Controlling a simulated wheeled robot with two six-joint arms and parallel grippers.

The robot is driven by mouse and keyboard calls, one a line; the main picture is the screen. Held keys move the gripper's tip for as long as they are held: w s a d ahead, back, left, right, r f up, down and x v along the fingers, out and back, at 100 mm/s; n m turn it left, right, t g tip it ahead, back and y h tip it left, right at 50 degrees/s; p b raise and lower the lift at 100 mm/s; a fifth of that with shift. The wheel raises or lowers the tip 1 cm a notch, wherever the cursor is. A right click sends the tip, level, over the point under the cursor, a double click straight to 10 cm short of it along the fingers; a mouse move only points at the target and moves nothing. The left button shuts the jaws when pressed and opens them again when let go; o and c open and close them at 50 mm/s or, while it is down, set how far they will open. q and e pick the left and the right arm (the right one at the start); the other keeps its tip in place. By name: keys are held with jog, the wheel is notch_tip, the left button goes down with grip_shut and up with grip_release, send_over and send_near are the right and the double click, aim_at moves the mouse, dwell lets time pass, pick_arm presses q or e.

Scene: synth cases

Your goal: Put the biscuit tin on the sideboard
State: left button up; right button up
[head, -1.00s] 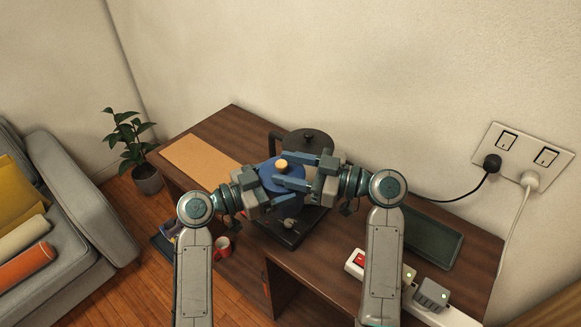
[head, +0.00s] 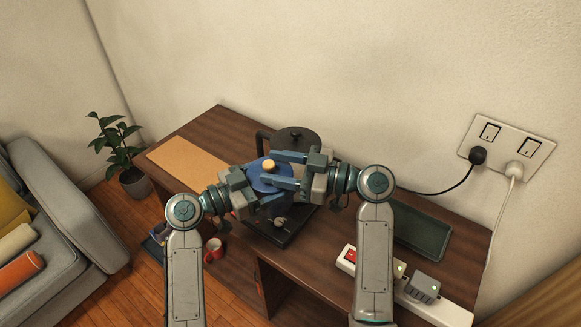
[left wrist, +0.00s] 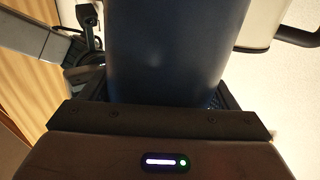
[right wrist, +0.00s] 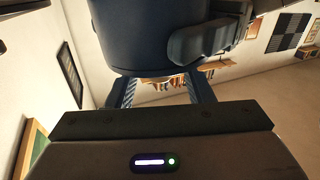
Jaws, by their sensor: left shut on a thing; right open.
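The biscuit tin (head: 266,184) is a blue cylinder with a pale yellow knob on its lid. It is upright, in front of a dark pot and above the dark wood sideboard (head: 212,124). My left gripper (head: 258,190) is shut on the tin, and its body fills the jaws in the left wrist view (left wrist: 165,50). My right gripper (head: 282,170) is open, its blue fingers beside the tin's right side. In the right wrist view the tin (right wrist: 145,35) lies just beyond the open jaws. My grippers hide much of the tin.
A dark lidded pot (head: 297,137) and a black base (head: 290,235) occupy the middle. A cork mat (head: 186,162) lies left with clear surface around it. A dark tray (head: 421,233) and power strip (head: 445,308) are right. A red mug (head: 214,249) is low in front.

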aim_at(257, 183)
pick_arm(q)
jog(key=shift+r, duration=0.1)
jog(key=m+g, duration=0.1)
jog(key=a+m+g+h, duration=0.1)
jog(key=g, duration=0.1)
jog(key=a+m+g, duration=0.1)
jog(key=shift+s+a+g+h, duration=0.2)
jog(key=shift+s+g+h, duration=0.1)
jog(key=shift+s+g, duration=0.1)
jog(key=shift+s+a+m+g, duration=0.2)
jog(key=shift+a+m+g, duration=0.15)
jog(key=shift+m+g, duration=0.6)
pick_arm(e)
jog(key=v, duration=1.2)
